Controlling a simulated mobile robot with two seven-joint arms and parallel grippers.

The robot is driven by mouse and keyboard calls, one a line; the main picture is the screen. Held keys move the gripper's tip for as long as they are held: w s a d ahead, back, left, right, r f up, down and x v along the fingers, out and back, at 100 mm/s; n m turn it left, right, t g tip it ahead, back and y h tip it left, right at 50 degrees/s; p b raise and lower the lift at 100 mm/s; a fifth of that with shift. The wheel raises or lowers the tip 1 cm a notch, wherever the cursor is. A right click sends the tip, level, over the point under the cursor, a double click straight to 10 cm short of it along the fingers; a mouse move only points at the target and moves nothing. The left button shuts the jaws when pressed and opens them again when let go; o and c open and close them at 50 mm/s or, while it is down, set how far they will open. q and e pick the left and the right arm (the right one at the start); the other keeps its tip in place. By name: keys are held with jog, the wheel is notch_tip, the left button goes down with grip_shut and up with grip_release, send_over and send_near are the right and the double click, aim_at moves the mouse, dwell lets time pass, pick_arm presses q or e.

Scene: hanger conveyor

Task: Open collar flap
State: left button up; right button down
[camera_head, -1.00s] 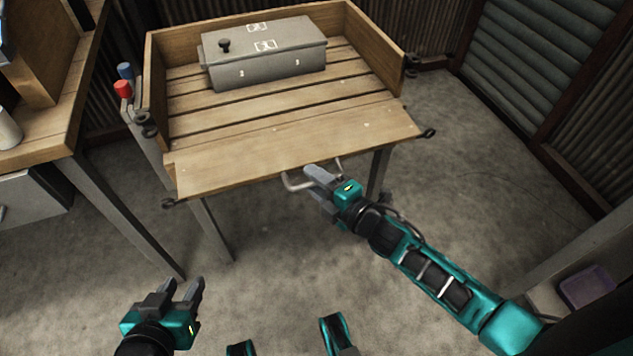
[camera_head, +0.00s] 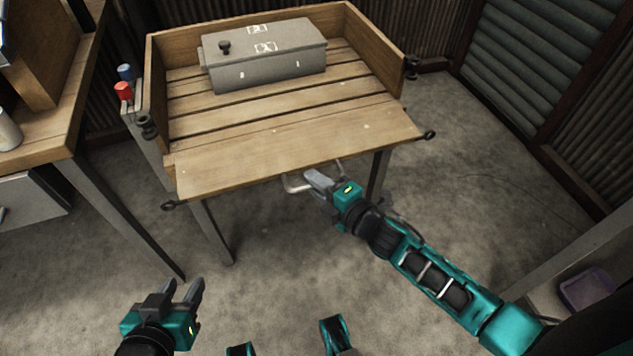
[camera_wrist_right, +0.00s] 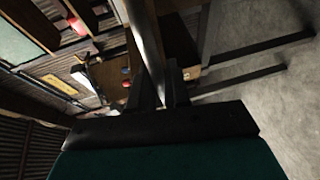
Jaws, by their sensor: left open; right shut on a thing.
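The wooden flap (camera_head: 290,152) forms the front side of the box-like wooden table and lies folded outward, nearly level with the slatted top. A pale bent metal handle (camera_head: 294,185) sticks out below its front edge. My right gripper (camera_head: 314,181) is shut on the handle, just under the flap's front edge. In the right wrist view, a light bar (camera_wrist_right: 150,50) runs up from between the dark fingers, which hide part of it. My left gripper (camera_head: 182,294) is open and empty, low at the left and away from the table.
A grey metal case (camera_head: 265,58) with a dark knob stands at the back of the slatted top. Raised wooden walls bound the back and sides. A workbench (camera_head: 45,140) stands at the left. Red (camera_head: 123,91) and blue knobs sit beside the table. The floor in front is clear.

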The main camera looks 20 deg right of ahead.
notch_tip(320, 180, up, 3)
jog(key=p, duration=0.3)
jog(key=shift+w, duration=0.1)
jog(key=shift+w+r+p, duration=0.1)
jog(key=shift+r+p, duration=0.3)
jog(key=shift+f, duration=0.1)
jog(key=c, duration=1.2)
grip_release()
jog(key=shift+o, duration=0.2)
jog(key=p+v, duration=0.2)
jog(key=v, duration=1.1)
